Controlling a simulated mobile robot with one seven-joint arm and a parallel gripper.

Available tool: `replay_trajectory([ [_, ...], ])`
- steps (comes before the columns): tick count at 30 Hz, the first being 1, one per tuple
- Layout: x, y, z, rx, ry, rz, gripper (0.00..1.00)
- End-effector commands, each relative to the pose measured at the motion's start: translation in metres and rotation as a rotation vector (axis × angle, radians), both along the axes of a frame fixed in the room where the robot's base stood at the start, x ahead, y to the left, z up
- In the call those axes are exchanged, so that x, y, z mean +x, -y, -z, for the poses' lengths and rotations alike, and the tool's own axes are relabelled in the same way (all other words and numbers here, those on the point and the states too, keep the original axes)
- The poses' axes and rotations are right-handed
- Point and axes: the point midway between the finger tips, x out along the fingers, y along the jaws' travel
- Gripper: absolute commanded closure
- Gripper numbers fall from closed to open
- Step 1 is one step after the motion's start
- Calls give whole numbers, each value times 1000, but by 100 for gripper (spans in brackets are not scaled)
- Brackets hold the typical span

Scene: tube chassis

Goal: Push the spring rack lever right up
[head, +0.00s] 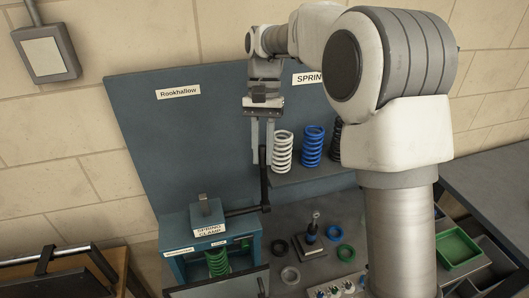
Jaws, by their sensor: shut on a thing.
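A black lever (264,184) stands nearly upright just left of the spring rack shelf (312,170). Its foot meets a dark horizontal bar that runs left toward the box labelled "SPRING CLAMP" (208,228). My gripper (262,154) points down in front of the blue back panel, its two fingers on either side of the lever's top end and shut on it. The exact contact is small and partly hidden by the fingers. A white spring (282,151), a blue spring (312,146) and a dark spring (336,143) stand on the shelf, right of my gripper.
A green spring (217,262) sits inside the clamp box. Several coloured rings and a small post on a base (311,240) lie on the bench below the shelf. A green tray (457,249) is at the right. My arm hides part of the right side.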

Motion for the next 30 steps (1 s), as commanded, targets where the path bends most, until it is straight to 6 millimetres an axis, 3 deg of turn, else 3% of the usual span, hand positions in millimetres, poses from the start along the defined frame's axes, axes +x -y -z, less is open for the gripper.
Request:
replay_trajectory([
  [15, 3, -1, -1, -3, -11, 1, 100],
  [16, 3, -1, -1, -4, -10, 1, 74],
  [20, 3, -1, -1, -3, -11, 1, 51],
  [30, 3, -1, -1, -4, -13, 1, 48],
])
